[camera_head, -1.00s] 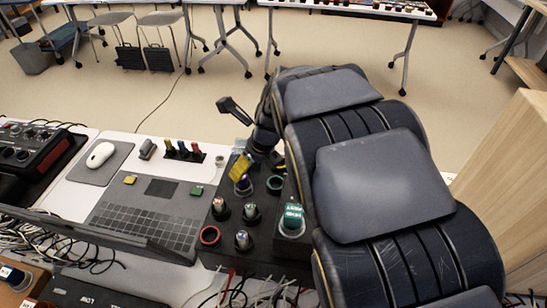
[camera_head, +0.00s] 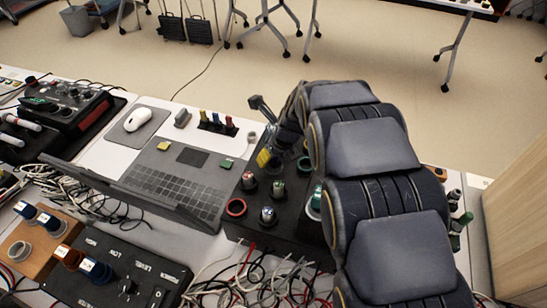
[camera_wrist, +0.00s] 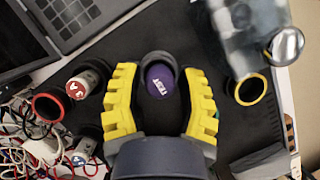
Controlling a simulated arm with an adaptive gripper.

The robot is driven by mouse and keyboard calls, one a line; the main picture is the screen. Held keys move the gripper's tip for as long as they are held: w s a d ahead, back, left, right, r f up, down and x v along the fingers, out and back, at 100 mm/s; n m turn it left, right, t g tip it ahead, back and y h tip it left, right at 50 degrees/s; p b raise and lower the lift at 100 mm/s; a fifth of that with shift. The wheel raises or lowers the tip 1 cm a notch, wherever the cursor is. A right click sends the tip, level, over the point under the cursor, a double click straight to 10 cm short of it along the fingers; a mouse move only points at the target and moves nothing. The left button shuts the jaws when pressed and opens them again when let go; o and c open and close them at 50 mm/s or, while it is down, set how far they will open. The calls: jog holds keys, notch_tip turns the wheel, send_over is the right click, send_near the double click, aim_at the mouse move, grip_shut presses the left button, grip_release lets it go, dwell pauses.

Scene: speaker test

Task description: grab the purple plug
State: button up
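The purple plug (camera_wrist: 160,80) shows in the wrist view, upright in a dark round socket, with white lettering on its top. My gripper (camera_wrist: 160,92) is open, with one yellow finger on each side of the plug. A gap shows between the plug and each finger, so it does not look gripped. In the head view my gripper (camera_head: 264,158) is low over the dark socket panel (camera_head: 240,222). There the plug is mostly hidden by my gripper.
Close by stand a red-ringed socket (camera_head: 236,207), several grey-topped plugs, and a yellow-ringed socket (camera_wrist: 248,89). A clear glass-like object (camera_wrist: 245,35) is at the wrist view's upper right. A laptop (camera_head: 180,180) lies left of the panel; loose cables (camera_head: 265,280) lie in front.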

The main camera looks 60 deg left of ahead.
grip_shut()
